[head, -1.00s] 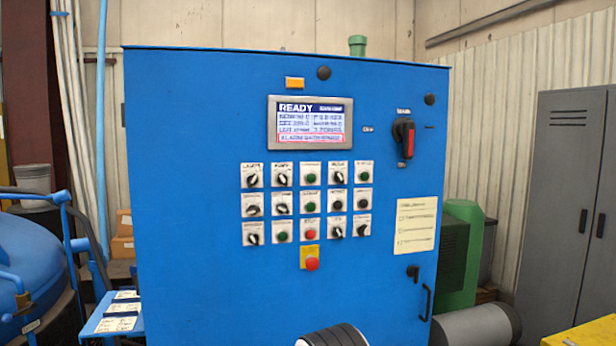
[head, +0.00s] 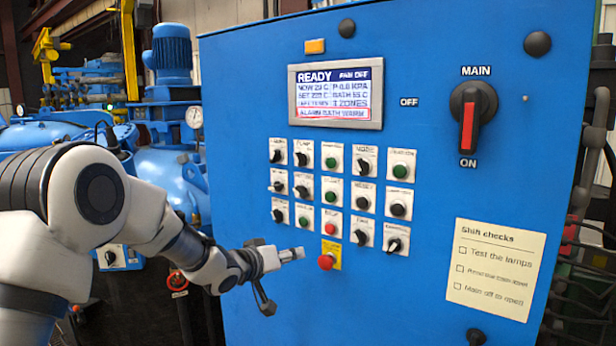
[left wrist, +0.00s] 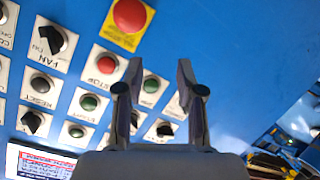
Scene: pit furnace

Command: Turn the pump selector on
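The pump selector (head: 303,154) is a black knob on a white plate, second from the left in the top row of the blue panel. Its label is small and blurred in the head view, and its handle's exact angle is hard to read. My left gripper (head: 280,268) is below and left of the button rows, near the red mushroom button, and apart from the selector. In the left wrist view its two fingers (left wrist: 158,85) stand apart with nothing between them. That view shows the panel turned over, and the gripper body seems to hide the selector. My right gripper is not in view.
A red mushroom button (head: 326,261) on a yellow plate is close to the gripper. Other knobs and buttons surround the selector. The screen (head: 335,94) reads READY with a red-framed alarm line. The main switch (head: 469,118) is at the upper right. Blue tanks (head: 170,175) stand left.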

